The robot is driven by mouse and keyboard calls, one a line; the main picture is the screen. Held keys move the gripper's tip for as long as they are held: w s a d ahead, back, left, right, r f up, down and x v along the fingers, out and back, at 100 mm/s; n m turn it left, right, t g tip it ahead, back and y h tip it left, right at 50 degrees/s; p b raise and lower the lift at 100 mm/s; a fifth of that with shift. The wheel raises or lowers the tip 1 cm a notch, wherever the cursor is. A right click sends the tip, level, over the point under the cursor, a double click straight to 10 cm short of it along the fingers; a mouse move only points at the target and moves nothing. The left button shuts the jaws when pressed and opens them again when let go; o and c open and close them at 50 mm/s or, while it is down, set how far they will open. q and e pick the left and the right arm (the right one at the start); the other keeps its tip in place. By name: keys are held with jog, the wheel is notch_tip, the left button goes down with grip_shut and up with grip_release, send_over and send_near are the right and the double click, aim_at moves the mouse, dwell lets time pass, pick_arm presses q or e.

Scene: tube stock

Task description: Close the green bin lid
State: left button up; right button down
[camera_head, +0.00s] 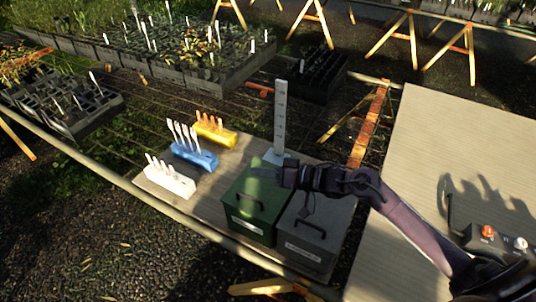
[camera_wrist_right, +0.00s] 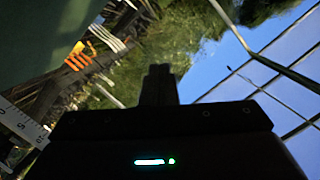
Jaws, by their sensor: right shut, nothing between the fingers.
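The green bin (camera_head: 238,222) stands on the wooden board. Its green lid (camera_head: 262,196), with a dark handle, lies over the bin's top; I cannot tell whether it sits fully flush. My right gripper (camera_head: 264,172) is shut and empty, at the lid's far edge, with its arm coming in from the right. I cannot tell whether it touches the lid. In the right wrist view, a dark green surface (camera_wrist_right: 35,25) fills the upper left, and the shut fingers (camera_wrist_right: 159,82) show at the centre. My left gripper is not in view.
A grey bin (camera_head: 308,240) stands right beside the green one. An upright white ruler (camera_head: 280,115) stands behind them. White (camera_head: 170,180), blue (camera_head: 195,155) and yellow (camera_head: 216,133) racks of tags sit to the left. A control box (camera_head: 500,243) is on the right tabletop.

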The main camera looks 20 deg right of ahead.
aim_at(257, 200)
jog(key=f, duration=0.1)
jog(key=s+a+f, duration=0.1)
jog(key=f, duration=0.1)
jog(key=s+a+f, duration=0.1)
jog(key=shift+a+f, duration=0.1)
jog(key=shift+f, duration=0.3)
jog(key=shift+s+a+f+b, duration=0.15)
jog(key=shift+s+f+b, duration=0.15)
jog(key=shift+f, duration=0.5)
jog(key=shift+s+f, duration=0.1)
